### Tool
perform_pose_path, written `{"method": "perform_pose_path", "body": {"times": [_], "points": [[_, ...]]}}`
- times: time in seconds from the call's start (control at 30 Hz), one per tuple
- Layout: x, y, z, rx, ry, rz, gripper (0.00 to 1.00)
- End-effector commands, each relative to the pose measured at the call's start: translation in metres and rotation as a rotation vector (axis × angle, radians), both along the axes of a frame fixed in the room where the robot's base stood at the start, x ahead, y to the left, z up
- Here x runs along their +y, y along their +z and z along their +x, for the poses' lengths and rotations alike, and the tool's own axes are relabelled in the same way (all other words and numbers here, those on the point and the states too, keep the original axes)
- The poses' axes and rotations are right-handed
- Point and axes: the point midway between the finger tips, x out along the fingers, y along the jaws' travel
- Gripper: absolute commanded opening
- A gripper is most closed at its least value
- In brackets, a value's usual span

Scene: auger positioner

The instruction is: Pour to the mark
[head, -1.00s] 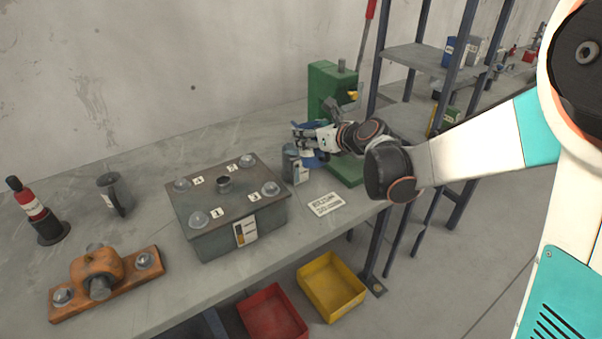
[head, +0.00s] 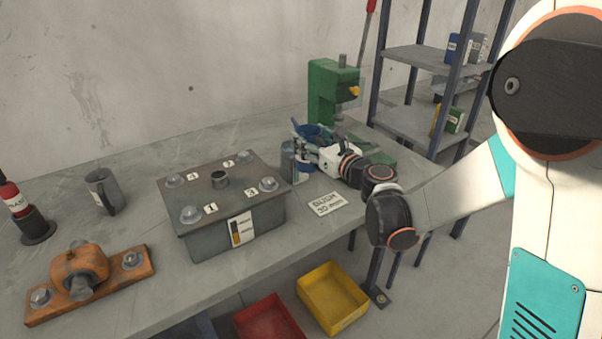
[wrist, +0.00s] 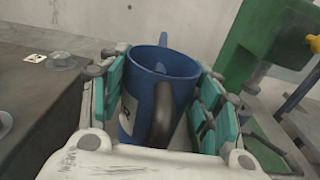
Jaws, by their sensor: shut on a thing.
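My gripper (head: 303,147) is shut on a blue jug (wrist: 165,75), which also shows in the head view (head: 312,131). In the wrist view the jug sits between the two teal-padded fingers, open top up, with a dark handle towards me and a pale label at left. Whether it touches the bench is hidden. The grey gearbox-like box (head: 260,213) stands left of my gripper.
A grey container (head: 288,158) stands beside my gripper. A grey jug (head: 103,190), red bottle (head: 14,200) and orange bearing block (head: 80,270) are at left. A green press (head: 333,95) stands behind my gripper. A lettered card (head: 326,204) lies in front. Red (head: 268,318) and yellow (head: 332,297) bins sit below the bench.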

Motion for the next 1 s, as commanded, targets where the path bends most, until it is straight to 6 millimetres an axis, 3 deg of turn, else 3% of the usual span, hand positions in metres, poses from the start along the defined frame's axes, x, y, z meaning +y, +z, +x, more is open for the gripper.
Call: {"method": "perform_pose_path", "body": {"times": [0.47, 1.0], "points": [[0.0, 0.003, 0.001, -0.011, -0.002, 0.009, 0.21], [0.0, 0.05, 0.001, -0.011, -0.001, 0.009, 0.21]]}}
